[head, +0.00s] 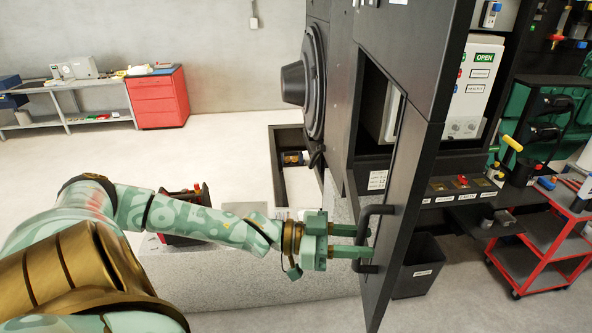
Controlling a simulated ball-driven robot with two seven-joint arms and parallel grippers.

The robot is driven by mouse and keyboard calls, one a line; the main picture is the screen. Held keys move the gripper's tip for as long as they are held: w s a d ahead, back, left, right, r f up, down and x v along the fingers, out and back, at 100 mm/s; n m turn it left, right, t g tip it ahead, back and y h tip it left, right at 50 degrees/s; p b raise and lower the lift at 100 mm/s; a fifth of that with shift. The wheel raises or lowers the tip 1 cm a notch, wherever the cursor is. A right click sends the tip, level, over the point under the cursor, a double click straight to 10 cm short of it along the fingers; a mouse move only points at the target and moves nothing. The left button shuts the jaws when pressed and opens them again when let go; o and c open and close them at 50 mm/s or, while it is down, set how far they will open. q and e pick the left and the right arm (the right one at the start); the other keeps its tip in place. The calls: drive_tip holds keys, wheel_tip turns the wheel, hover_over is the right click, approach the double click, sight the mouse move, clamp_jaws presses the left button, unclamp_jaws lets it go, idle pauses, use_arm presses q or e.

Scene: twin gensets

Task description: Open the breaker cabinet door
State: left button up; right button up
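The breaker cabinet door (424,150) is a tall dark panel with a window opening, seen at a steep angle. It stands swung out from the cabinet, whose light front with a green OPEN label (484,57) shows to its right. A black bar handle (367,268) is on the door's left face, low down. My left gripper (362,241) is at this handle, its two pale green fingers a little apart and overlapping the bar. Whether they press on it cannot be told. My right gripper is not in view.
A red cart (562,252) stands at the right, near a small shelf with labelled items. A black bin (418,272) is on the floor behind the door. A grey bench and red drawer cabinet (158,98) stand far left.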

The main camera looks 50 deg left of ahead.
use_arm(q)
drive_tip(key=p+v, duration=0.2)
drive_tip(key=v, duration=1.3)
drive_tip(key=shift+a, duration=0.2)
drive_tip(key=shift+s, duration=0.1)
